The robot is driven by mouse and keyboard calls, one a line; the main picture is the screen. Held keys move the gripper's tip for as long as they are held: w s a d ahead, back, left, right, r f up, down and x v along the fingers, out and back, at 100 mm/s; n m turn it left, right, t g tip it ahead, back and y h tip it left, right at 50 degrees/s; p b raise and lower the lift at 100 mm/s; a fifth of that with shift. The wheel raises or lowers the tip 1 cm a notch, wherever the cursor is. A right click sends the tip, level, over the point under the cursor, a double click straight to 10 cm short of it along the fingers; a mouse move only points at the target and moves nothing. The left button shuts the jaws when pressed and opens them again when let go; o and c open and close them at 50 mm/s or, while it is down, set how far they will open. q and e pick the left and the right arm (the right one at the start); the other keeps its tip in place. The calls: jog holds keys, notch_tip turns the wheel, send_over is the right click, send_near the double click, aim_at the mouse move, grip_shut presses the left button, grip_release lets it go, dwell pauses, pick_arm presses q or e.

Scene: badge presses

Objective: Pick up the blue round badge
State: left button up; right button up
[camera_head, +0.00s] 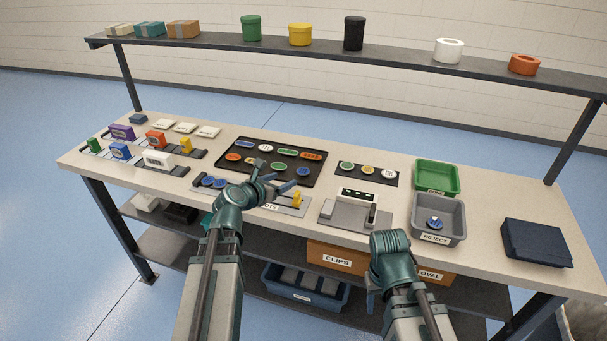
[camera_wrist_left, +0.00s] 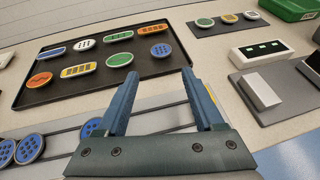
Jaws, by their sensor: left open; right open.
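A blue round badge (camera_head: 302,171) lies at the near right of a black tray (camera_head: 222,153), with a green round badge (camera_head: 278,166) left of it. In the left wrist view the blue round badge (camera_wrist_left: 161,49) is beyond my fingertips. My left gripper (camera_head: 279,176) is open and empty over the near edge of the tray, short of the badge; its spread fingers also show in the left wrist view (camera_wrist_left: 157,82). More blue round badges (camera_wrist_left: 29,149) lie on a rail at the near left. My right gripper (camera_head: 371,287) is low by the table's front edge, mostly hidden by its wrist.
The tray also holds white, yellow, orange and oval badges. A raised shelf (camera_head: 330,58) spans the back.

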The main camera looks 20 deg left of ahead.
aim_at(304, 170)
pick_arm(q)
jog(key=b+x, duration=0.4)
jog(key=x, duration=0.7)
jog(key=shift+w+d+f, duration=0.15)
jog(key=shift+w, duration=0.25)
jog(key=shift+c, duration=0.4)
jog(key=c, duration=1)
jog(key=shift+r, duration=0.2)
notch_tip(304, 170, up, 10)
jog(key=p, duration=1)
